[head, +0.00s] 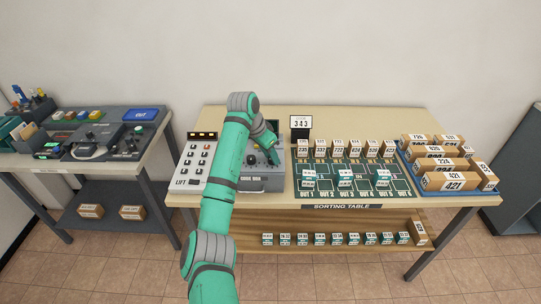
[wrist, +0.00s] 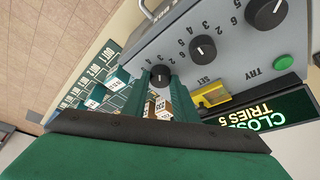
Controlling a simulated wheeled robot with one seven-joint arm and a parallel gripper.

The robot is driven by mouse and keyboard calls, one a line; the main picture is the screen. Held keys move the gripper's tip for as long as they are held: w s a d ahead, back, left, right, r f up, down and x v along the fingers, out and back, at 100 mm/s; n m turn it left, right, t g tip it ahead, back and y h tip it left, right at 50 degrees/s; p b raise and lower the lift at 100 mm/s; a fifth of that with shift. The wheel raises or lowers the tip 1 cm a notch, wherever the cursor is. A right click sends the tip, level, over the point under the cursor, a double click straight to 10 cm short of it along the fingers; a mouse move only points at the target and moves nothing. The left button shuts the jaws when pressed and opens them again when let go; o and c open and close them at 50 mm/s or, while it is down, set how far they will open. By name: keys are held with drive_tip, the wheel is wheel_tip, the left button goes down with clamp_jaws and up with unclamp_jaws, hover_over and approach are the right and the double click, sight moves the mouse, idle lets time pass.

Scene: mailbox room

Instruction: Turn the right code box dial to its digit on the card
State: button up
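The grey code box (head: 262,181) sits on the sorting table, partly hidden by my arm in the head view. In the wrist view its panel (wrist: 190,22) is upside down, with three black dials in a slanting row. The right dial (wrist: 160,77) is the lowest left in that picture. The middle dial (wrist: 203,48) and the left dial (wrist: 268,10) are free. My gripper (wrist: 160,82) has its two green fingers on either side of the right dial, seemingly touching it. The digit it points to is hidden. The card (head: 301,122) reads 343.
A green TRY button (wrist: 284,62), a yellow part (wrist: 210,95) marked SET and a display (wrist: 262,115) reading CLOSED, TRIES 5 are near the dials. A lift panel (head: 196,162) stands left of the box. Small parcels (head: 337,148) stand to its right.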

drive_tip(key=o, duration=0.4)
drive_tip(key=shift+r, duration=0.1)
drive_tip(key=v, duration=1)
drive_tip(key=shift+r, duration=0.3)
drive_tip(key=shift+s, duration=0.1)
